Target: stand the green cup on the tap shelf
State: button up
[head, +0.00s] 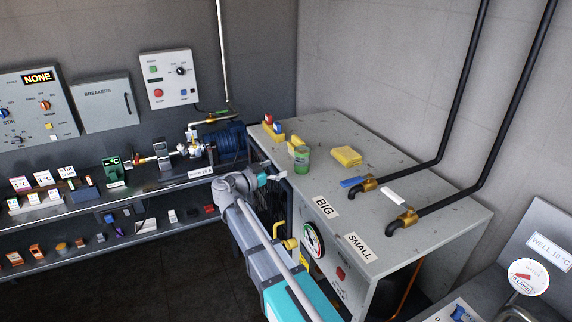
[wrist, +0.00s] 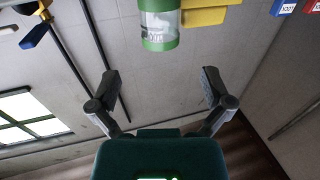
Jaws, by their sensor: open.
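The green cup (head: 301,160) stands upright near the front-left edge of the grey cabinet top (head: 390,195). In the wrist view a clear cup with a green band (wrist: 159,42) shows at the top of the picture, partly cut off. My gripper (head: 278,178) is in front of the cabinet's left edge, just left of and below the cup. In the wrist view my gripper (wrist: 161,82) has its fingers spread, with nothing between them. The cup is beyond the fingertips and apart from them. I cannot tell which surface is the tap shelf.
Two taps, one blue-handled (head: 366,184) and one white-handled (head: 402,218), stand on black pipes over the cabinet top. A yellow sponge (head: 346,156) lies right of the cup. Cabinet top between sponge and taps is clear.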

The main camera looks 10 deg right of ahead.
jog(key=shift+v, duration=0.8)
jog(key=m, duration=2.4)
jog(key=a+m, duration=0.1)
jog(key=m, duration=1)
jog(key=shift+s+f+m, duration=0.1)
jog(key=shift+f+m, duration=0.05)
jog(key=shift+m, duration=0.25)
